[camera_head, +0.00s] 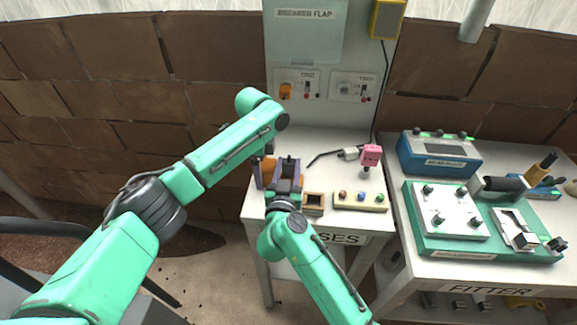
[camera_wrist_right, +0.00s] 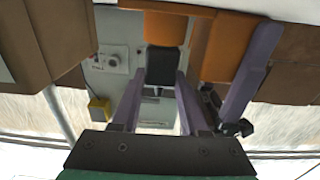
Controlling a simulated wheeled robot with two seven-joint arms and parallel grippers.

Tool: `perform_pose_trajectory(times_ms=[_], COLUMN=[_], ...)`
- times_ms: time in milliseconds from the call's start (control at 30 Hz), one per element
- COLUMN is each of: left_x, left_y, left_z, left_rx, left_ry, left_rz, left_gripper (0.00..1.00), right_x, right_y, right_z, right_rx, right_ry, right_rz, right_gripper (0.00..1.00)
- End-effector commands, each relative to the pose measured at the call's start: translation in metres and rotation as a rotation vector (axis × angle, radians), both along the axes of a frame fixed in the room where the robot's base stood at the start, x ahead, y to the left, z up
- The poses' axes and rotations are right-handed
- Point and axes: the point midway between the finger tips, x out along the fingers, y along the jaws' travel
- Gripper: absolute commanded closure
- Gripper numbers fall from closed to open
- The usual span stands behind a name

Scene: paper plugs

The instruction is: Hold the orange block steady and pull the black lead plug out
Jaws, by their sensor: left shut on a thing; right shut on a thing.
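The orange block (camera_head: 268,168) is at the left end of the white table, mostly hidden by my grippers and arms. In the right wrist view its orange body (camera_wrist_right: 166,27) fills the top middle. My left gripper (camera_head: 266,177) is shut on the block; one purple finger shows at the right of the wrist view (camera_wrist_right: 252,75) against orange. My right gripper (camera_head: 288,170) is beside it and shut on the black lead plug (camera_wrist_right: 162,59), which sits between its two purple fingers. The plug lies against the orange part; how deep it is seated cannot be told.
A small wooden tray (camera_head: 313,205) and a block of coloured knobs (camera_head: 360,200) stand right of my grippers. A second table (camera_head: 485,270) holds test gear.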

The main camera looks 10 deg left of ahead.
Motion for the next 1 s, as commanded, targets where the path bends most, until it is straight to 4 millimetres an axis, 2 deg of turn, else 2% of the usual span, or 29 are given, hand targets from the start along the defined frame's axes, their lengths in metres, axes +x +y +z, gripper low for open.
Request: perform_pose_trajectory(times_ms=[1000], left_x=[0.0], left_y=[0.0], left_z=[0.0], left_rx=[0.0], left_ry=[-0.001], left_rz=[0.0], left_gripper=[0.9], right_x=[0.0], right_y=[0.0], right_z=[0.012], right_rx=[0.0], right_ry=[0.0], right_rz=[0.0], right_gripper=[1.0])
